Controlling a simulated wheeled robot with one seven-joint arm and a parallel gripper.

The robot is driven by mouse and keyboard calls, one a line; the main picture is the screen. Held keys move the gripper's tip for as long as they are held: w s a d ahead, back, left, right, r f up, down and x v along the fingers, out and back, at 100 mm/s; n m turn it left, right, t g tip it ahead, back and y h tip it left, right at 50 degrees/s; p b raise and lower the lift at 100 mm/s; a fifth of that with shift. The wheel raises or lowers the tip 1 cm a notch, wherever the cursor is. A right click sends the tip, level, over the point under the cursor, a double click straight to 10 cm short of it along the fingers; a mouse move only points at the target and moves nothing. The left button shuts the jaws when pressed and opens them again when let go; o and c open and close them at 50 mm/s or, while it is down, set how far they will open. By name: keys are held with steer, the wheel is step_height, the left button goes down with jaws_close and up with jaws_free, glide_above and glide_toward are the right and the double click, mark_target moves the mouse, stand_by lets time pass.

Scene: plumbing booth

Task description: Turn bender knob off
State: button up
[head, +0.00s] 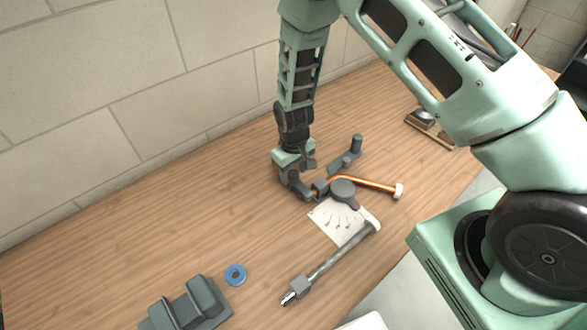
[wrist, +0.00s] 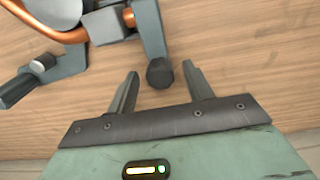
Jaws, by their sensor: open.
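The bender is a grey tool with a round disc (head: 343,190) and an orange-copper tube (head: 368,183) curving past it. In the wrist view the tube (wrist: 50,32) shows at the upper left. A grey arm of the bender ends in a dark round knob (wrist: 160,72). My gripper (wrist: 160,85) is open and points down at the bender's wall side. The knob lies between its two fingertips, with a visible gap on each side. I cannot tell the knob's height relative to the fingers. In the head view my gripper (head: 299,172) partly hides this end of the bender.
A second grey lever (head: 347,155) stands just right of my gripper. A long metal rod (head: 335,260), a white sheet (head: 335,222), a blue ring (head: 235,275) and a grey stepped block (head: 190,305) lie nearer. The wall runs behind; the table's left is clear.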

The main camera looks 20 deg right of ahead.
steer(key=shift+f, duration=0.2)
jaws_close()
